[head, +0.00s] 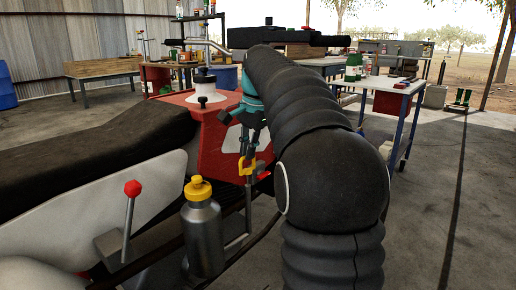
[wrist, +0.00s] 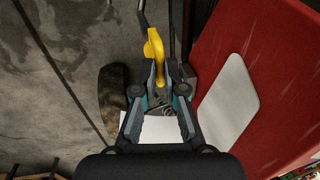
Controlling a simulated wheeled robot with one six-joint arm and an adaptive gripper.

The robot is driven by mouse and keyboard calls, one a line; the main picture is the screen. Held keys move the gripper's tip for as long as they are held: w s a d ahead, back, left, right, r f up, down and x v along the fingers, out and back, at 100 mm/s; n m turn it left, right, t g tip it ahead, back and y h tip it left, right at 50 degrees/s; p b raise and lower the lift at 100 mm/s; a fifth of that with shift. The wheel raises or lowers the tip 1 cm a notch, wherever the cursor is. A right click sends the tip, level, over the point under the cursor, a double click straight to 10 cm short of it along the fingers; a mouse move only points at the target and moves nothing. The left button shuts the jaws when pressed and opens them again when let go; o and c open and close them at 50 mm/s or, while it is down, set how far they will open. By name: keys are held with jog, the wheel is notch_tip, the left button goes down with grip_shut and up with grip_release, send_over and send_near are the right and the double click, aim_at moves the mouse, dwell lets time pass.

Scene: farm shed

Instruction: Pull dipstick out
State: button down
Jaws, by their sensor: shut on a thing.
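The dipstick's yellow handle (head: 247,167) shows in the head view beside the red bodywork, below my gripper (head: 247,150). My gripper points down and is shut on the handle. In the wrist view the yellow handle (wrist: 153,48) curves up between the two fingers of my gripper (wrist: 168,82). The dipstick's shaft and its tube are mostly hidden, so I cannot tell how deep it sits.
A grey bottle with a yellow cap (head: 204,230) and a red-knobbed lever (head: 131,208) stand at the left. The red bodywork (wrist: 245,60) is close on the right in the wrist view. A black seat (head: 95,155) is at the left. Workbenches stand behind.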

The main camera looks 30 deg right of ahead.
notch_tip(320, 180, up, 5)
jog(key=p, duration=0.4)
jog(key=shift+r, duration=0.1)
jog(key=c, duration=1.2)
grip_release()
jog(key=shift+c, duration=0.2)
notch_tip(320, 180, up, 12)
send_over(249, 170)
jog(key=s, duration=0.2)
jog(key=shift+s+d, duration=0.1)
jog(key=shift+d, duration=0.3)
